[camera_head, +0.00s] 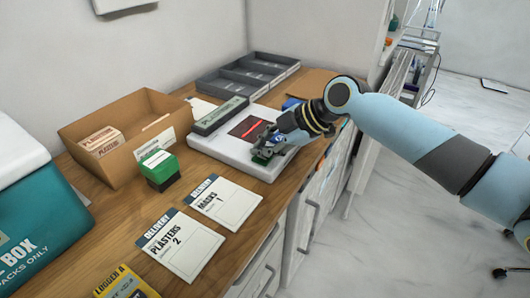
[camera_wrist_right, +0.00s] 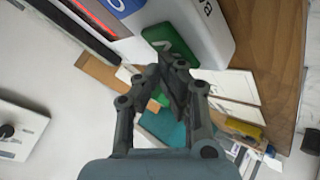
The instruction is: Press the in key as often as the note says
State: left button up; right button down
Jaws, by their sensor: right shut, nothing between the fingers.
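A white device (camera_head: 216,151) with a dark display lit by a red line stands on the wooden counter. Its green key (camera_wrist_right: 168,44) bears a white mark that I cannot read as a word; a blue key (camera_wrist_right: 122,6) is beside it. My right gripper (camera_head: 266,152) is shut and empty, over the device's near right corner by the green key. In the wrist view its fingertips (camera_wrist_right: 168,68) are just below the green key; I cannot tell whether they touch. One note (camera_head: 180,243) reads "Delivery, Plasters 2". Another note (camera_head: 222,201) reads "Masks 1". My left gripper is out of view.
A cardboard box (camera_head: 92,163) with plaster packs stands behind a small green-and-black box (camera_head: 159,170). A grey divided tray (camera_head: 242,64) is at the back.

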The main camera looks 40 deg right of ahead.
jog(key=shift+r+p, duration=0.6)
jog(key=shift+r, duration=0.3)
jog(key=shift+r, duration=0.1)
notch_tip(320, 180, up, 5)
jog(key=p, duration=0.3)
jog(key=shift+p, duration=0.35)
dwell(1.4)
